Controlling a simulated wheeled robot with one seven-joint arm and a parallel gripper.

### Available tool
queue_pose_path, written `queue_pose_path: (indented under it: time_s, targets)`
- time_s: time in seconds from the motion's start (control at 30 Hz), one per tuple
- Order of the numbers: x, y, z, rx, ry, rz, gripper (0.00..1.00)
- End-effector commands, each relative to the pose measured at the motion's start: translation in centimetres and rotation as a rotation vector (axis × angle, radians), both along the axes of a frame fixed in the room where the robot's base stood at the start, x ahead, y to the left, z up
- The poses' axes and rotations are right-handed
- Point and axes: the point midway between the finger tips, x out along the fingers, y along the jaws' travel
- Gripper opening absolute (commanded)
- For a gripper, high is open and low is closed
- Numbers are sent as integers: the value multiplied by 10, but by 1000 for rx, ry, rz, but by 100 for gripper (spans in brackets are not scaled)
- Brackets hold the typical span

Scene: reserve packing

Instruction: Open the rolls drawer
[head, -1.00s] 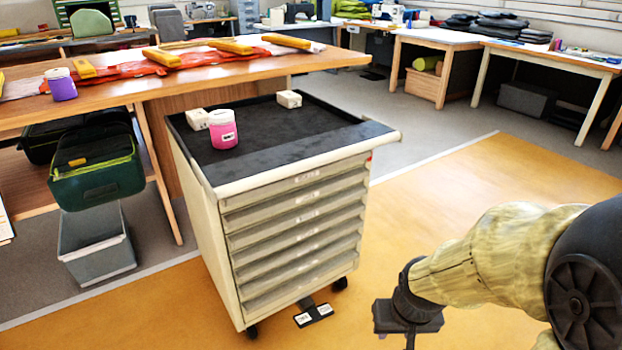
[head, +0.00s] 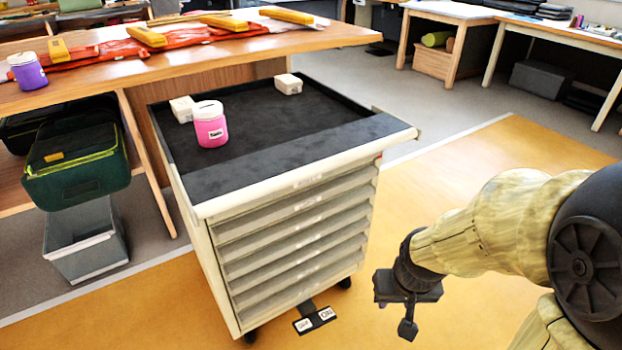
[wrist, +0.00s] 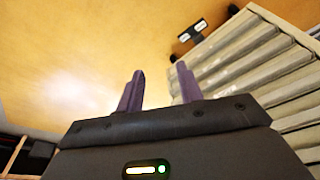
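A cream drawer cabinet (head: 205,260) on castors stands in the middle of the head view. Its several stacked drawers (head: 295,240) all look shut. The drawer labels are too small to read, so I cannot tell which is the rolls drawer. My gripper (head: 408,328) hangs to the right of the cabinet, low and apart from the drawer fronts. In the wrist view its two purple fingers (wrist: 160,85) are spread with nothing between them. The drawer fronts (wrist: 262,65) show tilted at the right of that view.
The cabinet's black top (head: 270,120) holds a pink jar (head: 210,128) and two small white boxes (head: 288,84). A pedal with two white labels (head: 315,320) sits below. A wooden table (head: 200,50) stands behind. A grey bin (head: 85,245) is at left. Orange floor is clear around my gripper.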

Motion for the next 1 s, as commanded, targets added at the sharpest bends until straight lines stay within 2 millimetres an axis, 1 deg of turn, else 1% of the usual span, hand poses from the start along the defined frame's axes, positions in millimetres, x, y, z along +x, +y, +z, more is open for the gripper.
queue_pose_path:
  time_s: [0.1,0.17,0.23,0.37,0.47,0.53,0.6,0.67,0.7,0.8,0.9,1.0]
  targets:
    - [0,0,0,0,0,0,36]
    - [0,0,0,0,0,0,40]
    - [2,-1,-1,-4,-10,10,40]
    - [16,-5,-6,-39,-79,87,40]
    - [39,-10,-11,-100,-192,216,40]
    - [59,-13,-12,-161,-296,335,40]
    - [80,-13,-9,-234,-411,472,40]
    - [96,-11,-5,-301,-510,588,40]
    - [105,-8,-2,-347,-576,665,40]
    - [125,2,9,-466,-740,852,40]
    - [138,17,21,-591,-907,1029,40]
    - [143,34,34,-720,-1076,1191,40]
